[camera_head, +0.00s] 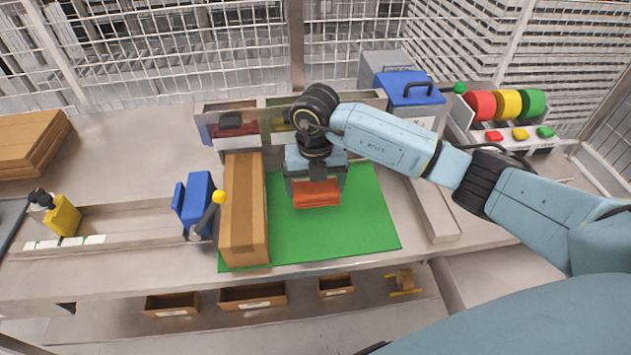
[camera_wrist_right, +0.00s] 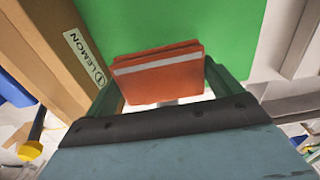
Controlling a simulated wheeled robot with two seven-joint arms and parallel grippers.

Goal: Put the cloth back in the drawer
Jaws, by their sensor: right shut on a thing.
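The folded orange-red cloth (camera_head: 317,194) is between the fingers of my right gripper (camera_head: 317,188), above the green mat (camera_head: 365,230). In the right wrist view the cloth (camera_wrist_right: 158,78) has a pale stripe along it, and the right gripper (camera_wrist_right: 163,85) has a finger at each side of it. I cannot tell from these views how high the cloth is above the mat. Open-topped brown drawers or bins (camera_head: 252,297) show below the table's front edge; I cannot tell which one is the cloth's drawer. My left gripper is not in view.
A long cardboard box (camera_head: 243,215) stands along the mat's left side, marked LEMON in the wrist view. Grey compartments (camera_head: 268,120) stand behind the mat. A blue-lidded box (camera_head: 408,88) and coloured rolls (camera_head: 507,104) are at the right. The mat's front right is clear.

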